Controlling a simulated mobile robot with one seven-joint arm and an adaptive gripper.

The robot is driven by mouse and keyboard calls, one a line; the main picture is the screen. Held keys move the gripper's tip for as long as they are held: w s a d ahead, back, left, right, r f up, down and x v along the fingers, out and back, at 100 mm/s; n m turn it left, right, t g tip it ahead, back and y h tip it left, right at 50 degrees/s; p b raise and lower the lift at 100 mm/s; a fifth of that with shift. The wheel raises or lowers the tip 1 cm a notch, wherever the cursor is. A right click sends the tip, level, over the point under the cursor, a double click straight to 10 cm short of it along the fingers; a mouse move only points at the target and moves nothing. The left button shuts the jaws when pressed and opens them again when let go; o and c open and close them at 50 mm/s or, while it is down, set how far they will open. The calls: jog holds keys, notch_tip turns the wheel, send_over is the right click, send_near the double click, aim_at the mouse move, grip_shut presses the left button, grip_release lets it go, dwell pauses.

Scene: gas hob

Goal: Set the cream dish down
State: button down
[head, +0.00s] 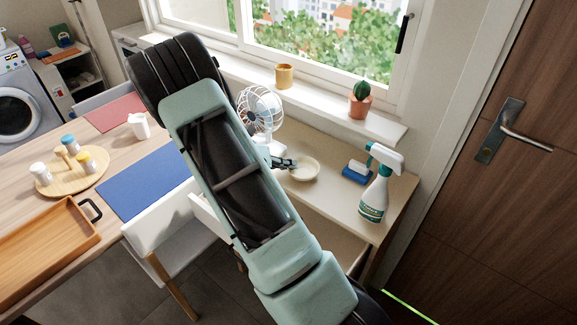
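The cream dish (304,170) is a small round bowl at the light wooden side table under the window. My gripper (291,164) is at the dish's left rim, reaching in from the left, and is mostly hidden behind my arm. The fingers are small in the view, and I cannot tell whether they are closed on the rim. I also cannot tell whether the dish rests on the table or is just above it.
On the side table (335,205), a white fan (260,108) stands behind my gripper. A blue and white sponge (357,171) and a spray bottle (377,185) stand to the right. The table's front is clear.

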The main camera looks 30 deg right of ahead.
jog(key=shift+f, duration=0.2)
jog(key=c, duration=2.4)
grip_release()
jog(key=shift+a+r, duration=0.15)
jog(key=shift+r, duration=0.05)
jog(key=v, duration=1.1)
jog(key=shift+a+r, duration=0.2)
jog(key=shift+a, duration=0.1)
